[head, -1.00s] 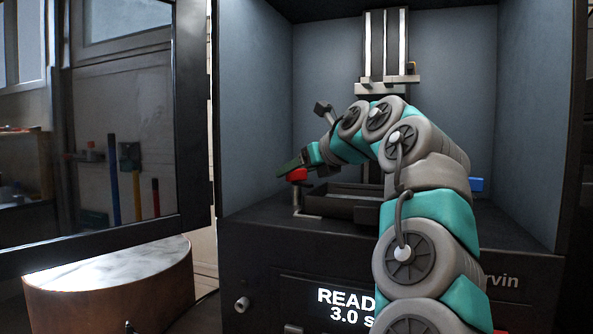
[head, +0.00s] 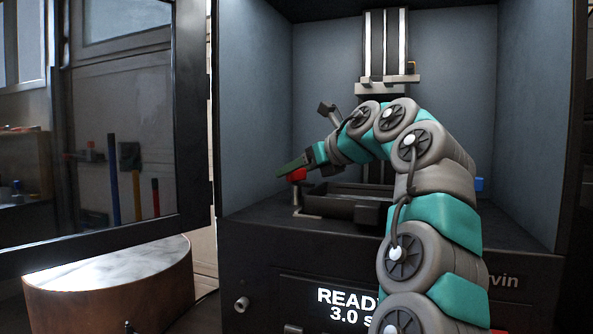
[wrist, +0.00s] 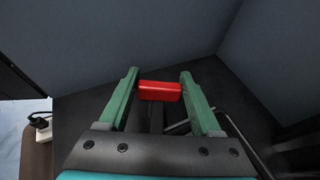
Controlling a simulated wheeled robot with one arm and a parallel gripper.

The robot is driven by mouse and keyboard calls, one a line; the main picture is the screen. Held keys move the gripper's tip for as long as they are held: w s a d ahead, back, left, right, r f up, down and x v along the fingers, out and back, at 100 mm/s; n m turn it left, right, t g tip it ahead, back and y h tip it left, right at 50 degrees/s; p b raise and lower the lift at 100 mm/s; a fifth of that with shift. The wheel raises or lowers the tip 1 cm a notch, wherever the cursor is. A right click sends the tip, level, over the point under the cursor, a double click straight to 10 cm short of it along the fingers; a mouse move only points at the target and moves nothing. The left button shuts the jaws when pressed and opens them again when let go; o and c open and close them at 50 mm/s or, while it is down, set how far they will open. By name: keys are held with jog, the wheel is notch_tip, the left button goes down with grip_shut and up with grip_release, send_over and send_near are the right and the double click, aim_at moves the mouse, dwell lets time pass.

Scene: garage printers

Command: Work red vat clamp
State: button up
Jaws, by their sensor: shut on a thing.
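The red vat clamp (head: 297,174) is a small red block at the left front of the dark vat (head: 330,204) inside the printer. It stands on a grey bent rod at the vat's left side. My gripper (head: 290,167), with green fingers, is at the red clamp. In the wrist view the red clamp (wrist: 160,90) lies between the two fingers of my gripper (wrist: 159,76), with a finger against each end. The clamp's underside is hidden.
A blue clamp (head: 479,184) shows at the right of the vat, partly behind my arm. The build rail (head: 387,85) stands at the back. An open dark-framed door (head: 195,130) is at left, above a round table (head: 110,265). The display reads "READ" and "3.0 s", partly covered.

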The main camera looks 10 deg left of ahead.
jog(key=o, duration=1.4)
jog(key=shift+v, duration=3.85)
